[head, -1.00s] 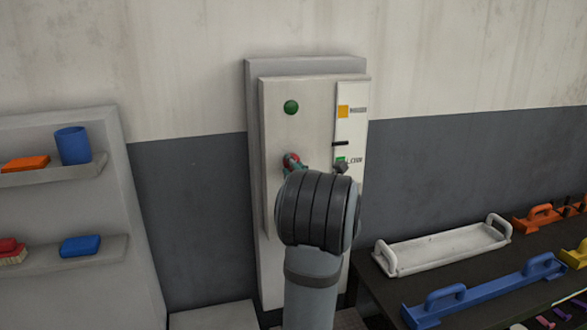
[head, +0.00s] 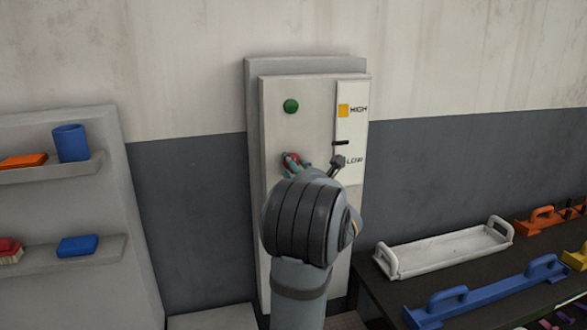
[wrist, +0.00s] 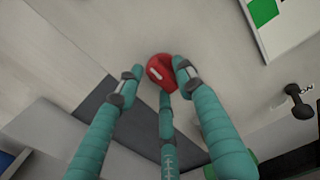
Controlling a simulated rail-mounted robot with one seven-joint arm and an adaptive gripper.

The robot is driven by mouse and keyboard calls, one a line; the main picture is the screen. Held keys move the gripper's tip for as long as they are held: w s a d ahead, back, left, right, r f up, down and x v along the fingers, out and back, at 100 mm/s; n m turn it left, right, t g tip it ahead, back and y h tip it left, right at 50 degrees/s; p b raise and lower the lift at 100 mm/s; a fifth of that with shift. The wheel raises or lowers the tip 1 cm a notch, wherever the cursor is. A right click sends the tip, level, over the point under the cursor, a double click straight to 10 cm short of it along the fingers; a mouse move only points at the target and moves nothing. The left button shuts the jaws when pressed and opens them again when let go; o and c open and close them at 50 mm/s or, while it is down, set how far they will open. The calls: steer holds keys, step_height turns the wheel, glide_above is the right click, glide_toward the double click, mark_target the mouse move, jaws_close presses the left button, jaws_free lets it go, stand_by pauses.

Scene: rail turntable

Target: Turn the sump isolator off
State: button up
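A pale panel (head: 277,132) is mounted on the wall, with a red knob (head: 293,158) on its lower left part. The knob also shows in the wrist view (wrist: 159,72), with a pale mark on its face. My gripper (wrist: 158,82) has three teal fingers spread around the knob. The right fingertip overlaps the knob's edge, and a small gap shows at the left fingertip. Whether any finger touches it I cannot tell. My arm hides the lower panel in the head view. No label naming the isolator is readable.
A green round button or lamp (head: 291,106) sits above the knob. A dark lever (head: 338,161) stands close on the right, by the LOW label; HIGH is above. Shelves (head: 70,170) are at the left, and a table with trays (head: 445,250) at the right.

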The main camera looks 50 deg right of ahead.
steer(key=shift+o, duration=0.6)
steer(key=v, duration=1.2)
steer(key=shift+w, duration=0.1)
steer(key=x, duration=1.2)
